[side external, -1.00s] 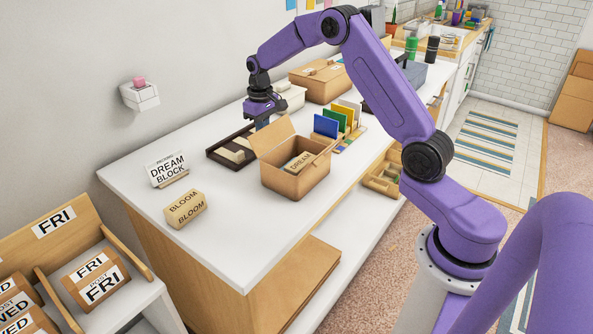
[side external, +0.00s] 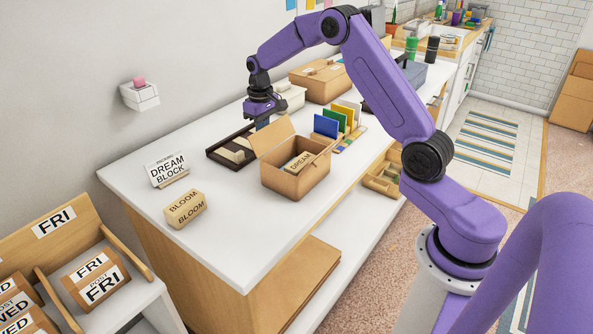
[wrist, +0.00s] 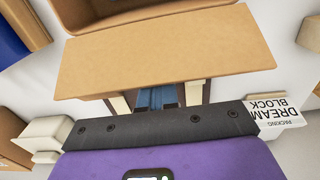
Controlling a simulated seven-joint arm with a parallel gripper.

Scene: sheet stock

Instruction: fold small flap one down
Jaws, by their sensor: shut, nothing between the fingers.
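An open brown carton (side external: 283,184) stands on the white table. A brown block labelled DREAM (side external: 300,162) lies inside it. One flap (side external: 271,137) stands up at the carton's back left edge. Another flap (side external: 318,146) sticks out at its right side; I cannot tell which is small flap one. My gripper (side external: 263,125) is shut and empty, pointing down just behind the raised flap, which partly hides its tips. In the wrist view the flap (wrist: 165,50) lies across the front of my blue fingers (wrist: 156,97) and covers their ends; I cannot tell whether they touch.
A dark tray (side external: 222,153) lies left of the gripper. Coloured upright cards (side external: 326,127) stand right of the carton. A BLOOM block (side external: 185,209) and a DREAM BLOCK sign (side external: 167,168) are at the table's left. The table front is clear.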

